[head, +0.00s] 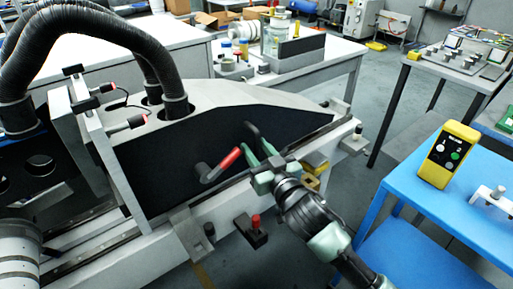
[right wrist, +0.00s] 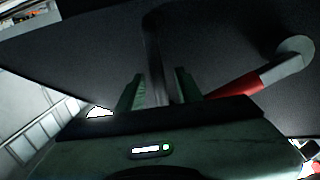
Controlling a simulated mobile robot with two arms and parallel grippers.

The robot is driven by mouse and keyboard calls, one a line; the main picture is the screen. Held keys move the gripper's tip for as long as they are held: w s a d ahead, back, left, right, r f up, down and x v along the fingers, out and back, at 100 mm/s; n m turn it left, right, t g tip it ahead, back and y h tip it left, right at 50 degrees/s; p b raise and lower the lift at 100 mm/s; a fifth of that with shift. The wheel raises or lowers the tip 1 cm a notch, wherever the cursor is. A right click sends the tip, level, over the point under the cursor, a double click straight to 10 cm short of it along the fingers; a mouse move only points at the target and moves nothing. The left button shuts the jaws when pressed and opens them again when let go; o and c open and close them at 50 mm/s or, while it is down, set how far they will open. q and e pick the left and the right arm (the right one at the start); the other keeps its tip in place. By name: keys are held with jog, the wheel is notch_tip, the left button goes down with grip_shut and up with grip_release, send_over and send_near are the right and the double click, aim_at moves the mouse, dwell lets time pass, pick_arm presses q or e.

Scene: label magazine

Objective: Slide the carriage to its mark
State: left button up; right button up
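The carriage is a large grey housing with a dark front panel (head: 170,160), sitting on a rail. A dark upright handle (head: 252,131) stands out from its panel. A lever with a red grip (head: 228,159) is to the left of the handle. My right gripper (head: 263,155) is at the handle. In the right wrist view its two green fingers (right wrist: 160,88) stand apart with the dark handle (right wrist: 154,45) between them, and slim gaps seem to show. The red grip (right wrist: 235,85) lies just right of the fingers. I cannot make out the mark. My left gripper is not in view.
A yellow block (head: 314,160) is beside my right wrist. A red-knobbed black block (head: 252,232) is in front of the rail. A blue table (head: 450,225) with a yellow remote (head: 447,155) stands at right. Black hoses (head: 100,35) rise at upper left.

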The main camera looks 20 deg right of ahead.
grip_shut()
dwell(1.4)
